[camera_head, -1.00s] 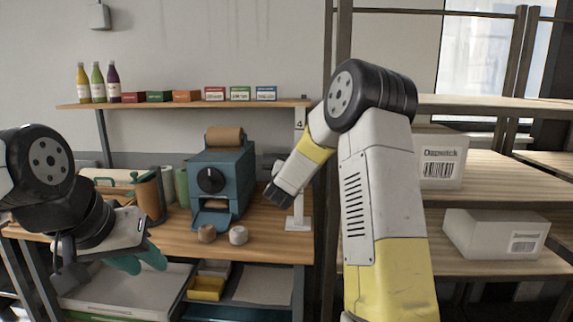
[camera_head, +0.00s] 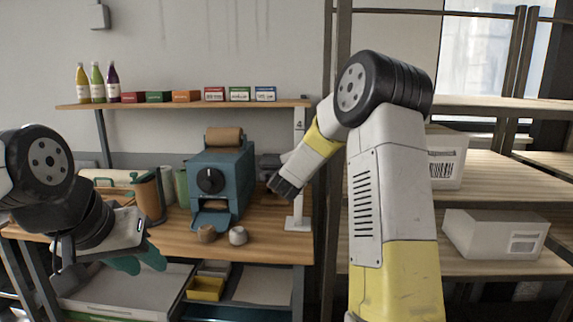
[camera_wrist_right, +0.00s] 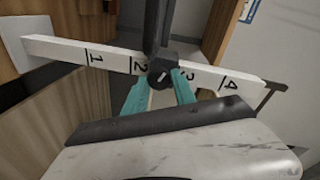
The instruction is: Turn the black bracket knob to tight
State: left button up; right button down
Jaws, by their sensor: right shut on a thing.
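The black bracket knob (camera_wrist_right: 161,73) shows in the right wrist view, in front of a white post (camera_wrist_right: 110,55) marked 1 to 4. A white line is on its face. My right gripper (camera_wrist_right: 160,88) is shut on the knob, with one teal finger on each side. In the head view the post (camera_head: 298,170) stands upright on the bench, and my right wrist is beside it; the right fingers and knob are hidden there. My left gripper (camera_head: 139,260) hangs at the lower left, with its teal fingers apart and nothing seen between them.
A blue machine (camera_head: 222,172) with a black dial stands left of the post. Two small round things (camera_head: 238,236) lie in front of it on the bench (camera_head: 270,245). Shelves with white boxes (camera_head: 496,234) are at the right, behind my right arm.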

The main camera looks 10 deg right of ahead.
jog(key=m+y, duration=0.1)
jog(key=m, duration=0.4)
jog(key=m+y, duration=0.1)
jog(key=m, duration=0.3)
jog(key=shift+s+d+m+t, duration=0.1)
jog(key=shift+d+m+t, duration=0.1)
jog(key=shift+m+t, duration=0.15)
dwell(0.3)
jog(key=c, duration=1)
grip_release()
